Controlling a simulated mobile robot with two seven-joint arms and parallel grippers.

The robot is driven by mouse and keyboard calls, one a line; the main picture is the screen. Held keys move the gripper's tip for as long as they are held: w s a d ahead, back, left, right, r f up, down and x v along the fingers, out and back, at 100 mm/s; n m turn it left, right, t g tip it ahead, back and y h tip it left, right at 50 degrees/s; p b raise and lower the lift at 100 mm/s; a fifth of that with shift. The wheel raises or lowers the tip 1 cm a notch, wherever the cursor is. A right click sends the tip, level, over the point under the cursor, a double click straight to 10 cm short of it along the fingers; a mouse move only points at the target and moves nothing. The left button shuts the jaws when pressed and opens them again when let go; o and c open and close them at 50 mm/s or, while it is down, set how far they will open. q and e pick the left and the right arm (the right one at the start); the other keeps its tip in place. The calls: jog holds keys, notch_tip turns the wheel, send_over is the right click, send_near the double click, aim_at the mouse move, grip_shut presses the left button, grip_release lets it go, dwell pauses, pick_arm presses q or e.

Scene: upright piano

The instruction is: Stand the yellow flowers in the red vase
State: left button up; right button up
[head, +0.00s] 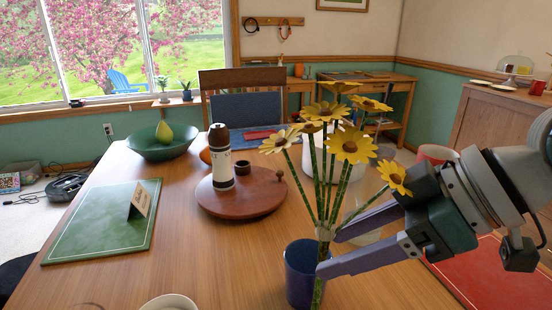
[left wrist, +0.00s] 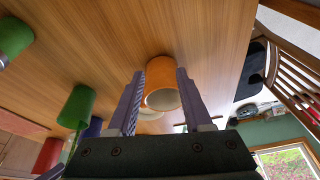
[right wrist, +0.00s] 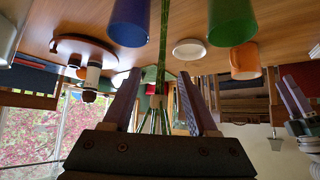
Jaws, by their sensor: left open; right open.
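The yellow flowers (head: 350,145) are upright, with green stems and a pale band around them. My right gripper (head: 328,250) is open, with its fingers on either side of the stems near the band. The stems also run between its fingers in the right wrist view (right wrist: 165,40). Their lower end passes beside a blue vase; whether they rest on anything is unclear. A red vase (left wrist: 47,155) shows at the lower left of the left wrist view, and a red rim (head: 437,153) shows behind the flowers. My left gripper (left wrist: 155,105) is open, with an orange cup (left wrist: 160,82) beyond its fingertips.
The blue vase (head: 300,273) is by the stems. A green vase (right wrist: 232,22) stands near it. A round wooden tray (head: 240,202) with a flask (head: 220,158), a green bowl (head: 162,145) and a green mat (head: 100,220) occupy the left. A red mat (head: 490,275) lies right.

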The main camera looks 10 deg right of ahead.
aim_at(323, 257)
jog(key=x, duration=0.3)
jog(key=shift+w+a+f, duration=0.1)
jog(key=shift+a+f, duration=0.15)
jog(key=shift+f, duration=0.05)
grip_shut()
dwell(0.3)
